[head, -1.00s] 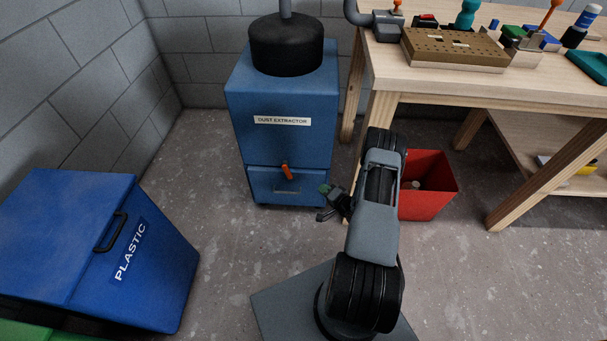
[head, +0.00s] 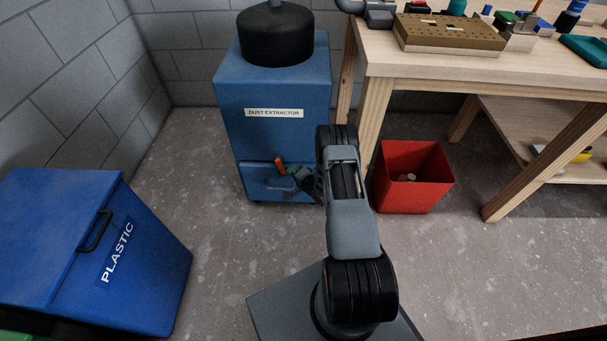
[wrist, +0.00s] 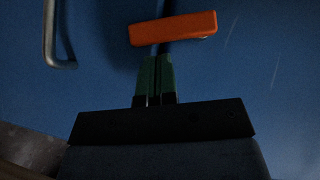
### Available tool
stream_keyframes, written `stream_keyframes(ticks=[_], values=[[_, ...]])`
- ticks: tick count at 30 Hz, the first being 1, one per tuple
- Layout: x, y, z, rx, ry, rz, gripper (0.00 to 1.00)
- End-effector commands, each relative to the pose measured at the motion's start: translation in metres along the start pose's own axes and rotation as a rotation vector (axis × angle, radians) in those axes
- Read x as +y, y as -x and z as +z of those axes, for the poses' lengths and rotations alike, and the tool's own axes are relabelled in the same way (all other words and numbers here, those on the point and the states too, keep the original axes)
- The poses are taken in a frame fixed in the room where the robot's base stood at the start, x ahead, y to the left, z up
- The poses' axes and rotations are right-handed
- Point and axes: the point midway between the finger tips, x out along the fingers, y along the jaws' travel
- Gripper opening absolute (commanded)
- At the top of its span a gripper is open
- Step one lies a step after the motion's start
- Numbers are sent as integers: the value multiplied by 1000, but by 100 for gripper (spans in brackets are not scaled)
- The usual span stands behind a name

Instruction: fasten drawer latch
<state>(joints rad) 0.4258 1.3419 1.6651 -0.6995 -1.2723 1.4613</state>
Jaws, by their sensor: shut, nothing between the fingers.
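The orange latch (head: 280,166) sits at the top edge of the drawer (head: 262,182), low on the blue dust extractor (head: 272,130). The latch stands close to upright in the head view. In the wrist view the latch (wrist: 173,28) is a bar lying across the picture, slightly tilted. My gripper (head: 293,171) is just right of the latch in the head view. In the wrist view its green fingertips (wrist: 154,62) are together and empty, just below the latch; I cannot tell if they touch it. A metal handle (wrist: 50,35) shows at the left there.
A red bin (head: 412,180) stands right of my arm, beside the wooden workbench (head: 480,85). A blue plastic bin (head: 80,250) stands at the left. The floor between it and the extractor is clear.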

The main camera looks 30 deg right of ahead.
Motion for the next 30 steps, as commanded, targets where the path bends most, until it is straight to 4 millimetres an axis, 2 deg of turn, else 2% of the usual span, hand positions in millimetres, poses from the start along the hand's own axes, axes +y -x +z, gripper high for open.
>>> stream_keyframes(ticks=[6,18,23,30], values=[[0,-8,8,0,0,0,0],[2,-8,9,1,-4,-4,0],[12,-14,14,1,-77,-79,0],[10,-19,19,0,-146,-147,0]])
